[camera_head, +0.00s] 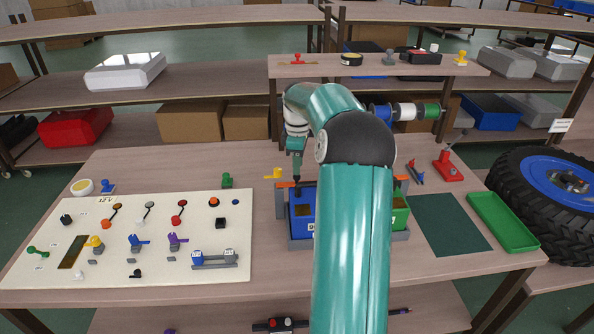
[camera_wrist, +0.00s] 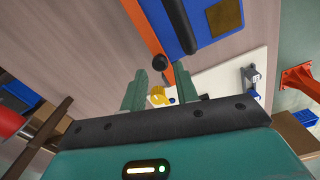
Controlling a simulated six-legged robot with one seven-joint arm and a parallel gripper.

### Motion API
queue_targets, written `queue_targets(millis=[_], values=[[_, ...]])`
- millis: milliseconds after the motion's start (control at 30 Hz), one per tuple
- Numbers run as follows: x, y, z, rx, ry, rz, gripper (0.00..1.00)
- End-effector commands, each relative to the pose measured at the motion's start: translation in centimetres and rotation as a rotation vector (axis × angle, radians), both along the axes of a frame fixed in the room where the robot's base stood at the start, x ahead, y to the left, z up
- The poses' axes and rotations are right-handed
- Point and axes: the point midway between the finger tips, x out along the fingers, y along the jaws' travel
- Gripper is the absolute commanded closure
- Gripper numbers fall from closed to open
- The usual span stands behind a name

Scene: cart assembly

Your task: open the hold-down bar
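The hold-down bar appears as an orange bar, its left end (camera_head: 285,185) showing beside a blue box (camera_head: 302,208) in the head view. My arm hides its middle; another orange piece shows at right near a green box (camera_head: 399,215). In the wrist view the orange bar (camera_wrist: 150,32) runs along the blue box (camera_wrist: 205,28), with a black knob (camera_wrist: 160,62) beside it. My gripper (camera_wrist: 158,76) is open, its two fingers apart near the bar's end and the knob. In the head view my gripper (camera_head: 297,185) points down over the blue box's left side; contact cannot be told.
A white control panel (camera_head: 215,268) with switches and levers lies at left. A yellow clamp-like part (camera_head: 274,173) stands behind the blue box. At right are a dark green mat (camera_head: 450,225), a green tray (camera_head: 503,222) and a wheel (camera_head: 550,190). A raised shelf (camera_head: 450,70) stands behind.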

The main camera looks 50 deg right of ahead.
Motion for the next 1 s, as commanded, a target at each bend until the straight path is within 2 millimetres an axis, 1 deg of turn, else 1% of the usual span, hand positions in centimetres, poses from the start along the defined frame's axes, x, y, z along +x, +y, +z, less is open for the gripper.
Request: queue_targets(millis=[33, 100, 200, 333, 533, 567, 600, 700, 867, 1000], values=[[0.1, 0.1, -0.9, 0.002, 0.002, 0.002, 0.70], [0.1, 0.1, -1.9, 0.003, 0.001, 0.002, 0.70], [0.2, 0.0, -2.7, 0.001, 0.000, 0.003, 0.70], [0.3, 0.0, -3.2, 0.001, 0.000, 0.003, 0.70], [0.3, 0.0, -3.2, 0.001, -0.001, 0.003, 0.70], [0.3, 0.0, -3.2, 0.001, -0.001, 0.003, 0.74], [0.3, 0.0, -3.2, 0.001, -0.001, 0.003, 0.82], [0.3, 0.0, -3.2, 0.001, -0.001, 0.003, 1.00], [0.3, 0.0, -3.1, 0.001, -0.001, 0.002, 1.00], [0.3, 0.0, -2.7, 0.008, -0.008, 0.001, 1.00]])
